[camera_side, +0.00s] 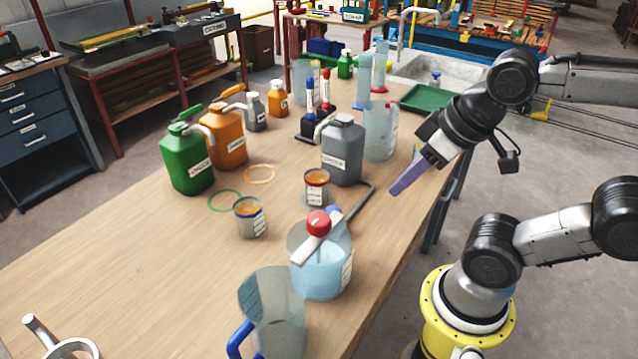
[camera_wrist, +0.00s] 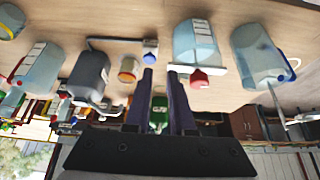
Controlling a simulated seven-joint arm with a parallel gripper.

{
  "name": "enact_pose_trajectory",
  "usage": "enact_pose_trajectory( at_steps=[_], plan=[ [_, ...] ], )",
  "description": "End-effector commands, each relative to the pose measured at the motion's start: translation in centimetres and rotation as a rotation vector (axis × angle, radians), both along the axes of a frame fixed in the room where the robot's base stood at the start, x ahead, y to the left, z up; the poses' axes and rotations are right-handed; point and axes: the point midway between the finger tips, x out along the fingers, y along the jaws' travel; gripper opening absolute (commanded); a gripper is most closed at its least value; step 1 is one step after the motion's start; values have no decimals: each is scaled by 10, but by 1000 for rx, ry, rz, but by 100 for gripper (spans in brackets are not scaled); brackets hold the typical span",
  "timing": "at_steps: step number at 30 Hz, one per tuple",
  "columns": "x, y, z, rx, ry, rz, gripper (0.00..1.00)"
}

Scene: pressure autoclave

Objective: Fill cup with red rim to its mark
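The small cup with the red rim (camera_side: 316,190) stands upright on the table in front of the grey jug; a white label is on its side and its inside looks orange-brown. Its mark and fill level cannot be made out. In the wrist view a small cup (camera_wrist: 128,72) shows left of the fingers. My gripper (camera_side: 394,191) is in the air over the table's right edge, right of the cup and apart from it. In the wrist view my gripper (camera_wrist: 160,73) has its two dark purple fingers apart with nothing held between them.
The grey jug (camera_side: 343,150), a clear tank with blue liquid (camera_side: 320,275) and red knob (camera_side: 318,222), and a blue-handled pitcher (camera_side: 272,310) stand near. A blue-rimmed cup (camera_side: 250,219) stands left. Green (camera_side: 186,165) and orange (camera_side: 224,140) jugs are behind.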

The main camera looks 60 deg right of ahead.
Motion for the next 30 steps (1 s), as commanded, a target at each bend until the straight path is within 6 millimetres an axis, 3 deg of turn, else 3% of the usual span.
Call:
enact_pose_trajectory(
  at_steps=[1, 3, 8, 14, 22, 27, 30],
  plan=[
    [0, 0, 0, 7, 1, -12, 11],
    [-1, 0, -1, 27, 6, -50, 0],
    [-2, 0, 7, 124, 17, -236, 0],
    [15, -1, 28, 279, 72, -577, 0],
    [61, -6, 47, 429, 191, -1084, 0],
    [104, -13, 44, 455, 275, -1390, 0],
    [124, -16, 36, 442, 312, -1485, 0]
  ],
)
